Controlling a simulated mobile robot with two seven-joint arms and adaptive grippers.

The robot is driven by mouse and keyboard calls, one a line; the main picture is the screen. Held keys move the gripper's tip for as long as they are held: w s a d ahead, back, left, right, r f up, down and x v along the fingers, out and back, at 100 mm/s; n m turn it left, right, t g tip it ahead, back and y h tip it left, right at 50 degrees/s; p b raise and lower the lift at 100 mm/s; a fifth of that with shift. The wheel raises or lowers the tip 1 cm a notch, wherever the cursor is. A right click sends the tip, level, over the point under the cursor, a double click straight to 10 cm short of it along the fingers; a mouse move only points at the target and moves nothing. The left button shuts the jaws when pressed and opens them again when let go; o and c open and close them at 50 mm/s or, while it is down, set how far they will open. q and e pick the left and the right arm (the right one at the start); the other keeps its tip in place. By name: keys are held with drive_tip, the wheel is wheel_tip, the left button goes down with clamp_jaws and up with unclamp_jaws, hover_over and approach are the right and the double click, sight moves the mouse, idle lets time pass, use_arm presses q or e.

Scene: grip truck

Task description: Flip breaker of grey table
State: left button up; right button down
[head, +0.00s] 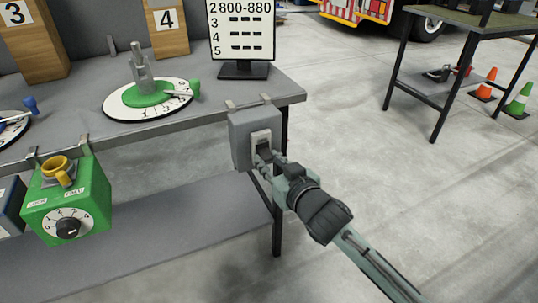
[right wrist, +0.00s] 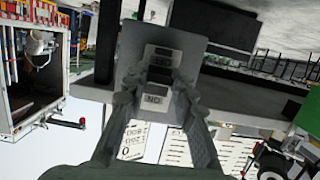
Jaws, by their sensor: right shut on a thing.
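The grey breaker box (head: 243,122) hangs on the front edge of the grey table (head: 270,93), near its right corner. Its face carries a pale switch plate (head: 261,137) with a dark lever. My right gripper (head: 263,157) reaches in from the lower right and is shut on the breaker switch. In the right wrist view, which is upside down, the box (right wrist: 165,33) is close ahead. The fingers straddle the dark switch (right wrist: 160,73), beside an "ON" label (right wrist: 153,99). The lever's exact position is hard to tell. My left gripper is not in view.
A green box with a dial (head: 66,203) hangs farther left on the table edge. A round dial (head: 150,99), a small sign screen (head: 241,40) and numbered wooden blocks (head: 167,28) stand on top. Another table (head: 445,75) and cones stand right; the floor between is clear.

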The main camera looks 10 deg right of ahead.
sight(265, 153)
drive_tip(key=shift+r+g, duration=0.6)
drive_tip(key=shift+g, duration=0.1)
drive_tip(key=g, duration=0.1)
drive_tip(key=r+g+h, duration=0.1)
drive_tip(key=g, duration=0.2)
drive_tip(key=shift+w+a+r+h, duration=0.15)
drive_tip(key=shift+w+r+h, duration=0.05)
drive_tip(key=shift+r+h, duration=0.1)
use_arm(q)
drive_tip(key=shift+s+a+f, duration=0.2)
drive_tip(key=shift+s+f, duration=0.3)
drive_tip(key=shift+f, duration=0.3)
use_arm(e)
drive_tip(key=shift+w+r+g+h, duration=0.1)
drive_tip(key=shift+r+g+h, duration=0.1)
drive_tip(key=shift+g, duration=0.45)
drive_tip(key=shift+w+r+g+h, duration=0.1)
drive_tip(key=shift+r+g+h, duration=0.1)
drive_tip(key=shift+g, duration=0.45)
drive_tip(key=shift+f, duration=0.1)
drive_tip(key=c, duration=1.2)
unclamp_jaws()
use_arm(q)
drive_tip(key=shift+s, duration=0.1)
